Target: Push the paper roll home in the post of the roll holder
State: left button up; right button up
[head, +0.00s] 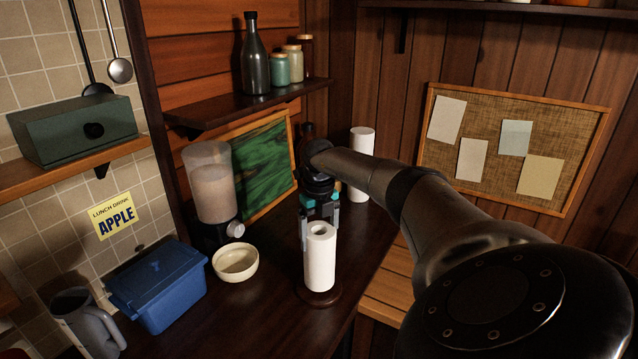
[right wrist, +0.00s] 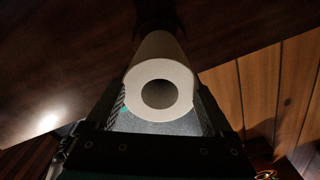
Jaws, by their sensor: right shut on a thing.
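The white paper roll (head: 320,262) stands upright above the dark round base of the roll holder (head: 336,298) on the dark counter. The holder's post is hidden, and I cannot tell whether the roll's lower end touches the base. My right gripper (head: 319,222) reaches down from above with a finger on each side of the roll's upper part, shut on it. In the right wrist view the roll (right wrist: 135,85) shows its round open end between the fingers; its core hole looks dark, with no post tip visible. My left gripper is not in view.
A cream bowl (head: 236,264), a blue lidded box (head: 160,285), a grey jug (head: 88,322) and a drink dispenser (head: 211,195) stand left on the counter (head: 250,325). Another white roll (head: 362,145) stands behind. A shelf with a bottle (head: 255,60) hangs above.

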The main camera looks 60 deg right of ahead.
jog(key=shift+f+b, duration=0.65)
jog(key=shift+f, duration=0.3)
jog(key=o, duration=1.2)
jog(key=shift+o, duration=0.2)
jog(key=shift+r, duration=0.1)
notch_tip(320, 180, up, 15)
